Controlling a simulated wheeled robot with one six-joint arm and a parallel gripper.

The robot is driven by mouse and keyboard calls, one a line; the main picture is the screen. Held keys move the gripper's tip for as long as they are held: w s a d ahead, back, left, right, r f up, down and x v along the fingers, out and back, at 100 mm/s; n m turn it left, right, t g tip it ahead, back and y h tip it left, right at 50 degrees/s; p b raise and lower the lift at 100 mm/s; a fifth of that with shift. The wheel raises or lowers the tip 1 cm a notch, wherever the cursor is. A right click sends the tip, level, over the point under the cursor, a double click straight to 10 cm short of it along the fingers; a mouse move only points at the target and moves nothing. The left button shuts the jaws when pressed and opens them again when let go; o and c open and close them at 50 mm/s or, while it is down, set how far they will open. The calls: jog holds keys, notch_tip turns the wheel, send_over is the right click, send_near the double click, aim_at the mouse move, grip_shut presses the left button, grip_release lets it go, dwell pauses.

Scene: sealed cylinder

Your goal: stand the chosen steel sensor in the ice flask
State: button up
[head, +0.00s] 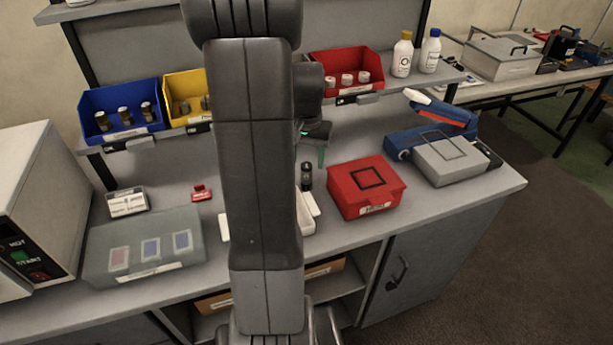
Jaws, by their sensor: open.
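My gripper (312,150) hangs behind my arm, its green-tinted fingers pointing down over the bench, open. A small dark upright cylinder (306,177) stands below it, apart from the fingers, by a white tray (307,216) that my arm partly covers. I cannot tell if this cylinder is a steel sensor. No ice flask can be made out; my arm hides the middle of the bench. The blue bin (121,125) on the shelf holds three dark cylinders with pale bands. The yellow bin (184,117) holds small dark pieces, partly hidden.
A red bin (345,67) with pale-capped pieces and two bottles (402,55) stand on the shelf. A red box (366,188) and a blue-grey device (450,160) are on the right. A translucent case (142,246) and white machine (30,200) are left.

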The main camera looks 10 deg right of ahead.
aim_at(307, 164)
notch_tip(307, 164, down, 4)
jog(key=shift+r, duration=0.15)
jog(key=shift+r, duration=0.1)
grip_shut()
